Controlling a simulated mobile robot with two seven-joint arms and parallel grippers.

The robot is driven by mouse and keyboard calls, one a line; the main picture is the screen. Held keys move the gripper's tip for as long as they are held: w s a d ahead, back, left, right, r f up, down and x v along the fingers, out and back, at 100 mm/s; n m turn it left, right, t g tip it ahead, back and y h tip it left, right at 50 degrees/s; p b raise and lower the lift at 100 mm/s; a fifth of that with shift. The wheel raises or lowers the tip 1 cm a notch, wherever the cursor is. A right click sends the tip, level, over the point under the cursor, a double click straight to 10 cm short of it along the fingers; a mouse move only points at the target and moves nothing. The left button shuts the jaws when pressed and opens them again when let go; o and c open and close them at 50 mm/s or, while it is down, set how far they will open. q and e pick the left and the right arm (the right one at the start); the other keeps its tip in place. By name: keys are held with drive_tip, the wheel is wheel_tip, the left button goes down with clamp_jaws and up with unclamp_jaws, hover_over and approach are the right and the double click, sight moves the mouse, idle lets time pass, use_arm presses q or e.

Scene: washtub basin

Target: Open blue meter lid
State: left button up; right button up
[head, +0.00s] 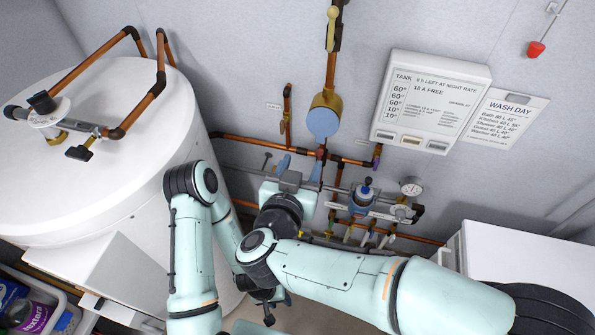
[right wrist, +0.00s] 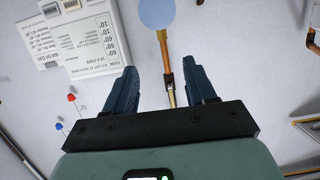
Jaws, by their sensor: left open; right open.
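The blue meter lid (head: 323,122) is a round pale-blue disc at the front of the brass meter (head: 326,99) on the wall's copper pipe. It looks shut over the meter's face. It also shows at the top of the right wrist view (right wrist: 158,13). My right gripper (head: 300,166) is open and empty, below the lid in the head view and apart from it. In the right wrist view its two blue fingers (right wrist: 163,72) are spread, with the pipe seen between them. My left gripper (head: 276,308) is low, near the tank's foot, and partly hidden by my arms.
A white tank (head: 110,150) with copper pipes stands at left. Pipes, valves and a pressure gauge (head: 411,186) crowd the wall below the meter. A tank-rate panel (head: 430,100) and a wash-day card (head: 503,118) hang right of it. A white box (head: 530,265) stands at lower right.

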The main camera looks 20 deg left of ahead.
drive_tip(key=shift+w, duration=0.1)
idle(0.5)
drive_tip(key=w+d+f+g, duration=0.2)
drive_tip(key=w+d+f, duration=0.15)
drive_tip(key=f, duration=0.55)
drive_tip(key=w+d+f+g, duration=0.15)
drive_tip(key=d+f, duration=0.25)
drive_tip(key=f, duration=0.5)
drive_tip(key=w+d+f+g, duration=0.2)
drive_tip(key=w+d+f, duration=0.15)
drive_tip(key=f, duration=0.55)
drive_tip(key=s+d+f+m+g+y, duration=0.1)
drive_tip(key=s+d+f+g, duration=0.1)
drive_tip(key=s+d+f, duration=0.45)
drive_tip(key=s+d+f+m+g+y, duration=0.1)
drive_tip(key=s+d+f+g, duration=0.2)
drive_tip(key=f, duration=0.6)
drive_tip(key=s+d+f+m+g, duration=0.1)
drive_tip(key=s+f+g, duration=0.1)
drive_tip(key=s, duration=0.5)
drive_tip(key=s+d+f+m+g+y, duration=0.1)
drive_tip(key=s+f+g, duration=0.1)
drive_tip(key=s+f, duration=0.2)
drive_tip(key=s, duration=0.3)
drive_tip(key=shift+s+g+y, duration=0.3)
drive_tip(key=shift+s+g, duration=0.05)
drive_tip(key=shift+s, duration=0.05)
